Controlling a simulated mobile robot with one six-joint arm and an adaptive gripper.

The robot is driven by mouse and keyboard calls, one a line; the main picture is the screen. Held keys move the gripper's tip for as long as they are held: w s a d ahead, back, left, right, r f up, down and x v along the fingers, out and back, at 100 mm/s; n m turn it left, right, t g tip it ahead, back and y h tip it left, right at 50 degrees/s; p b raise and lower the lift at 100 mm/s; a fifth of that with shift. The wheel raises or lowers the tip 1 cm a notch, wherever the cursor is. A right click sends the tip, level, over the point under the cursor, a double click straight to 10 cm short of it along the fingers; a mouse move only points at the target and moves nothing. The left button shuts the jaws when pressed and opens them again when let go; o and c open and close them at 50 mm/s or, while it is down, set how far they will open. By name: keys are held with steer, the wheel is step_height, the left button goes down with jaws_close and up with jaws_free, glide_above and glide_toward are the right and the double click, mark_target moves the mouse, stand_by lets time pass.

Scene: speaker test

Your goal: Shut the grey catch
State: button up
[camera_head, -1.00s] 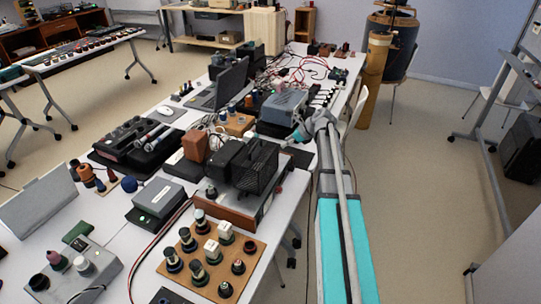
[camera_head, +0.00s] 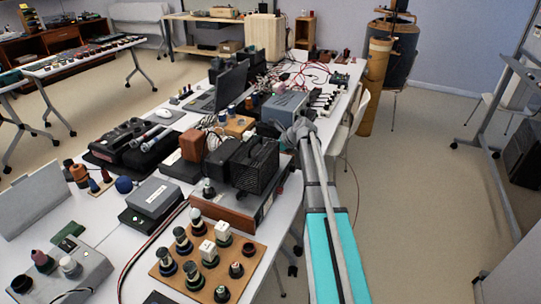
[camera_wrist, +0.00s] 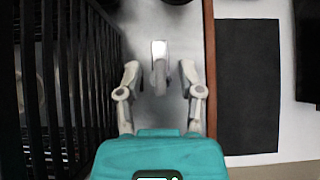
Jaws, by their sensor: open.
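The grey catch (camera_wrist: 159,76) shows in the wrist view as a small pale tongue with a bright plate at its far end, on a grey panel. My gripper (camera_wrist: 159,88) is open, with one finger on each side of the catch. I see no clear contact, and I cannot tell its height above the panel. In the head view my wrist is at the end of the arm, beside the table's right edge; the fingers are hidden there and I cannot make out the catch.
A black barred cage (camera_wrist: 75,80) stands close left of my gripper. A brown wooden edge (camera_wrist: 209,70) and a dark mat (camera_wrist: 247,85) lie to the right.

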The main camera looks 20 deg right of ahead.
steer(key=shift+w+a+f, duration=0.15)
steer(key=shift+f, duration=0.05)
jaws_close()
steer(key=shift+a, duration=0.1)
stand_by(0.4)
